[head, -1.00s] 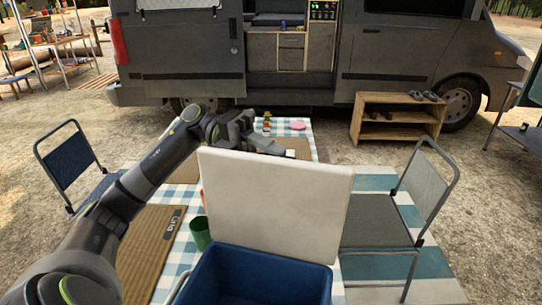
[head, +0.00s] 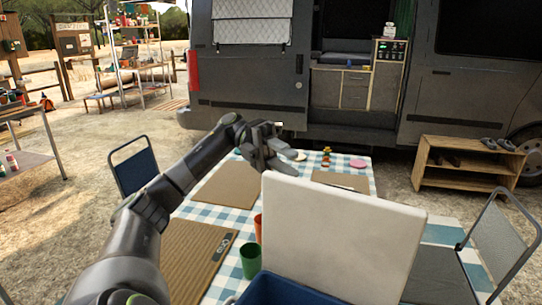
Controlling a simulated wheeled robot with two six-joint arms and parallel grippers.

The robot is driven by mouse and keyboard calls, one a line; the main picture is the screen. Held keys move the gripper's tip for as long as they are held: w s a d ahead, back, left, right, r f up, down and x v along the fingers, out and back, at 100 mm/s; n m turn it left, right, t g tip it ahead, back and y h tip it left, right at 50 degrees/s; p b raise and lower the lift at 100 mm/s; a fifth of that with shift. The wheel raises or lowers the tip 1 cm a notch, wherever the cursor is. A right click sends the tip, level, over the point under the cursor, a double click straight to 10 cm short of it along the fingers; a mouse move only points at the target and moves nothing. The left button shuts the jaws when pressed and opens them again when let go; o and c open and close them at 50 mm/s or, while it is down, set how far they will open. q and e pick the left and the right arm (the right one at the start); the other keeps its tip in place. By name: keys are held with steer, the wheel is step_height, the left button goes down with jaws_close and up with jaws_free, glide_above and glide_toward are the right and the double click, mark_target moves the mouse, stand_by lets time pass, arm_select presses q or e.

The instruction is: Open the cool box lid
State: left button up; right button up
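The cool box is a blue tub (head: 285,292) at the bottom edge, mostly cut off by the frame. Its white lid (head: 342,238) stands raised, close to upright, and hides part of the table behind it. My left gripper (head: 288,157) is just beyond the lid's top left corner. Its fingers look spread apart, with nothing seen between them. The lid's corner overlaps the gripper in the picture, so I cannot tell whether they touch. My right gripper is out of view.
A table with a blue checked cloth (head: 226,214) lies beyond, with place mats (head: 194,252), a green cup (head: 250,260) and an orange cup (head: 258,226). Chairs stand left (head: 136,170) and right (head: 505,235). A wooden shelf (head: 465,165) and the van (head: 250,92) are behind.

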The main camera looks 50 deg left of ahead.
arm_select(q)
steer(key=shift+w+a+r, duration=0.1)
steer(key=shift+a, duration=1.2)
steer(key=shift+w+a+r, duration=0.1)
steer(key=shift+a, duration=1.15)
